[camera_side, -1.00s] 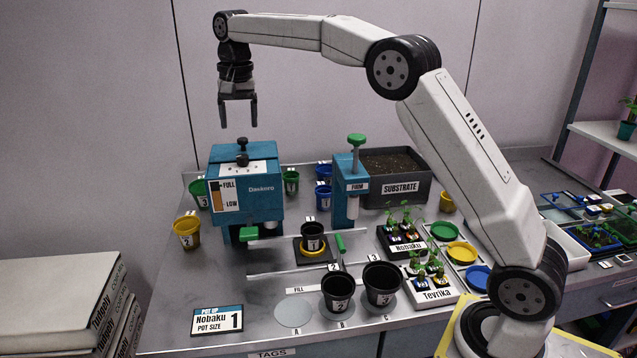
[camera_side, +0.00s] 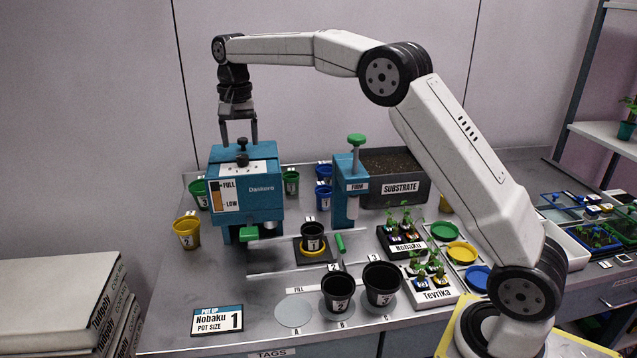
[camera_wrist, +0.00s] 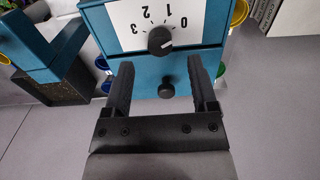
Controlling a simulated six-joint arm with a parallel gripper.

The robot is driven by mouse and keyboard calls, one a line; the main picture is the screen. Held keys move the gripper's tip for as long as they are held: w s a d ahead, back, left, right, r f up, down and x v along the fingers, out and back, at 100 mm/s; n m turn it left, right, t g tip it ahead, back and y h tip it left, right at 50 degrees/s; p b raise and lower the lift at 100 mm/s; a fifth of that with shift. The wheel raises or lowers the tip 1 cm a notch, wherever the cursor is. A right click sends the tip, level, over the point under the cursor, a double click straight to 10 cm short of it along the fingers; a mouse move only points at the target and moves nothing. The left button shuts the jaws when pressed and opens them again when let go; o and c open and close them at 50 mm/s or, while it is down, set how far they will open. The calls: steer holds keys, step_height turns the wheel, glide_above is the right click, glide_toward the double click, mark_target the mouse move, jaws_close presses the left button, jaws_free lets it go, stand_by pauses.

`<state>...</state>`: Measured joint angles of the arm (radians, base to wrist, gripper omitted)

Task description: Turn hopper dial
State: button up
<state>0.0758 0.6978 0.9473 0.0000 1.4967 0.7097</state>
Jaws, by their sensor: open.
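The blue hopper (camera_side: 262,200) stands at the back left of the bench, with a fill gauge on its front. Its black dial (camera_side: 242,159) sits on a white numbered plate on top. In the wrist view the dial (camera_wrist: 161,41) has a white pointer mark turned toward the 0 side of the 0 to 3 scale. A second black knob (camera_wrist: 167,88) shows below it, between the fingers. My gripper (camera_side: 240,143) is open and empty, pointing down just above and behind the hopper top. In the wrist view its fingers (camera_wrist: 163,85) are apart, with the dial beyond their tips.
A small black pot (camera_side: 312,232) stands on a yellow ring right of the hopper. The blue firming press (camera_side: 349,185) and the substrate bin (camera_side: 425,198) stand farther right. Two black pots (camera_side: 337,290) are at the front. A card (camera_side: 217,320) reads Nobaku, pot size 1.

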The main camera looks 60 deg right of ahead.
mark_target(242, 156)
steer(key=shift+f, duration=1.95)
jaws_close()
